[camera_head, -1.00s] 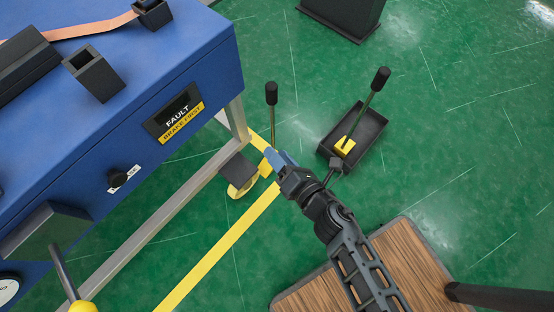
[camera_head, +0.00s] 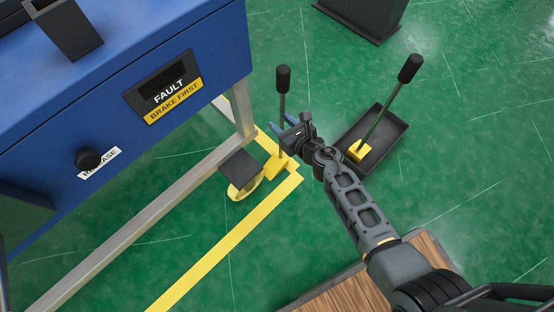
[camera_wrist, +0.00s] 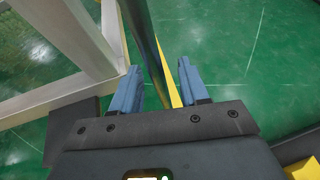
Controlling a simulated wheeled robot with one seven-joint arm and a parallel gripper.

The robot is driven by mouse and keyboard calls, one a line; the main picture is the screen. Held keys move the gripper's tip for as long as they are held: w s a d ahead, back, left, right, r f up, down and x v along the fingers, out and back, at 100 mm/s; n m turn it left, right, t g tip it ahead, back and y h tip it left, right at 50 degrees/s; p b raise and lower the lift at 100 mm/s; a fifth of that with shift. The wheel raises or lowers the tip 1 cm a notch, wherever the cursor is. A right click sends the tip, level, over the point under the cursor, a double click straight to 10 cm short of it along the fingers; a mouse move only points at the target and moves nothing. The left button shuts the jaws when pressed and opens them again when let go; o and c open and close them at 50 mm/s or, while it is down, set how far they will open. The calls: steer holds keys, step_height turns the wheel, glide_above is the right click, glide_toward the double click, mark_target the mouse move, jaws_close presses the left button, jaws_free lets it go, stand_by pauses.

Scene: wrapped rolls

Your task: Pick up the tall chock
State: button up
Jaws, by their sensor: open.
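Two yellow chocks have upright rods with black grips. One chock (camera_head: 276,167) stands on the floor at the wheel under the blue cabinet. The other chock (camera_head: 357,151) is in a dark tray, its rod leaning right. I cannot tell for sure which is the tall one. My gripper (camera_head: 285,122) is open at the rod of the chock by the wheel. In the wrist view that rod (camera_wrist: 150,45) passes between the blue fingers (camera_wrist: 157,76), with gaps visible on both sides. That chock's base is mostly hidden in the wrist view.
The blue cabinet (camera_head: 220,50) with its metal leg (camera_head: 241,106) is close left of the gripper. A caster wheel (camera_head: 243,187) is beside the chock. The dark tray (camera_head: 396,139) lies to the right. Yellow tape (camera_head: 220,255) marks the green floor, which is otherwise largely open.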

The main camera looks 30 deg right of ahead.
steer(key=shift+b+x, duration=0.4)
steer(key=shift+x, duration=0.7)
steer(key=shift+c, duration=0.2)
steer(key=shift+a, duration=0.1)
jaws_close()
steer(key=shift+r, duration=0.1)
stand_by(0.3)
